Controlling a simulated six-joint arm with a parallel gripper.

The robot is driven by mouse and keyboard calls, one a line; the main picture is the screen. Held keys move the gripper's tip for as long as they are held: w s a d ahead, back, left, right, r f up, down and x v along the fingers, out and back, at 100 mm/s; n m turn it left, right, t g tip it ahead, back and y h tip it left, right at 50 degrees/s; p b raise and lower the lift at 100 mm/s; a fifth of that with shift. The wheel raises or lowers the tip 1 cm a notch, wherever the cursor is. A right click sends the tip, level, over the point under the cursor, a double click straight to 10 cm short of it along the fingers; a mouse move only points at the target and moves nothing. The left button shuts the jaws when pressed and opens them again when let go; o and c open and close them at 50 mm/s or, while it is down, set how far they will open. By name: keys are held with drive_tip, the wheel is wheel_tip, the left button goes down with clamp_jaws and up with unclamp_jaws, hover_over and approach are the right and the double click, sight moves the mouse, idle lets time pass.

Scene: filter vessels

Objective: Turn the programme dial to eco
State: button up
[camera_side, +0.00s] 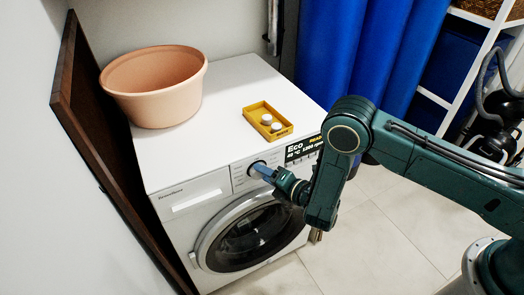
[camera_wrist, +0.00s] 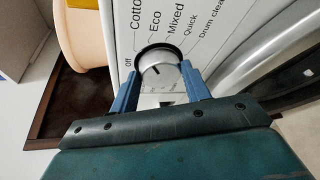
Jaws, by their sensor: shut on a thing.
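The washing machine's programme dial (camera_wrist: 160,58) is a round pale knob with a dark rim. Its front panel carries the labels Off, Cotton, Eco, Mixed, Quick and Drum clean around it. My gripper (camera_wrist: 160,80) is shut on the dial, one blue finger on each side. A short dark mark on the knob slants toward the upper left; I cannot tell exactly which label it meets. In the side view, my gripper (camera_side: 264,170) reaches the dial from the right and partly hides it. The display (camera_side: 304,150) reads Eco, with 1200 rpm and what looks like READY.
On the white washing machine (camera_side: 225,95) stand a peach basin (camera_side: 155,90) and a yellow tray (camera_side: 256,113) with white round pieces. The detergent drawer (camera_side: 195,194) is shut, left of the dial. The round door (camera_side: 250,235) is below. A dark board (camera_side: 85,100) stands at left.

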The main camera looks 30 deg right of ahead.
drive_tip(key=shift+m+y, duration=0.3)
drive_tip(key=shift+m, duration=0.2)
idle(0.4)
drive_tip(key=o, duration=1)
drive_tip(key=shift+t, duration=0.3)
wheel_tip(320, 180, up, 20)
idle(0.9)
